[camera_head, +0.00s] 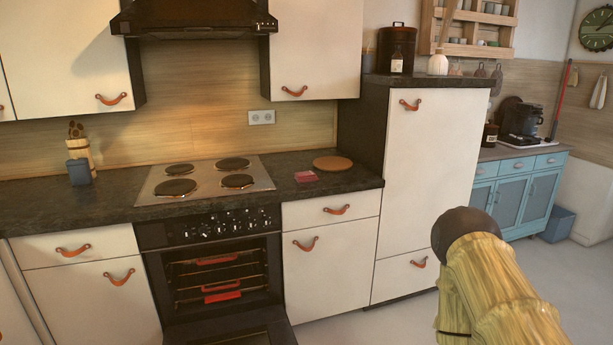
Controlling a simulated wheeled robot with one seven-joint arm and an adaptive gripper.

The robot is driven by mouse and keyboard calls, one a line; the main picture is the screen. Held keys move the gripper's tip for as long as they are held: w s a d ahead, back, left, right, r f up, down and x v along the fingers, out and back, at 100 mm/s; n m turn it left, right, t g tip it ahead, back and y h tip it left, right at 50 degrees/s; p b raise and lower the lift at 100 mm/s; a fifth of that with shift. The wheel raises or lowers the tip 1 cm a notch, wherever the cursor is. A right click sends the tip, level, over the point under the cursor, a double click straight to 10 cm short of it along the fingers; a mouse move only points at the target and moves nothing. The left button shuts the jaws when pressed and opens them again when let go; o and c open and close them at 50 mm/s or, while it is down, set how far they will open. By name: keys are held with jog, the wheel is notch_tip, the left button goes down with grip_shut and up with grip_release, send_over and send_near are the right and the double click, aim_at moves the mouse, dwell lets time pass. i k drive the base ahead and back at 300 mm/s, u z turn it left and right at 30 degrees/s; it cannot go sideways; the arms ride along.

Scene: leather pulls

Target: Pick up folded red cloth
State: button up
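A small folded red cloth (306,176) lies flat on the dark countertop (342,182), between the stove's hotplates and a round wooden board. Its whole top shows, and nothing covers it. Part of my arm shows at the lower right, well apart from the cloth. My gripper is not visible, so I cannot tell its state.
The round wooden board (332,163) lies just right of the cloth. The hob (205,180) is to its left. The oven door (232,332) hangs open below, with red pieces inside. A tall white cabinet (428,185) stands right. Floor is clear in front of it.

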aim_at(305, 176)
jog(key=u, duration=0.05)
jog(key=k, duration=0.45)
jog(key=z, duration=0.75)
jog(key=i, duration=1.85)
jog(key=u, duration=0.6)
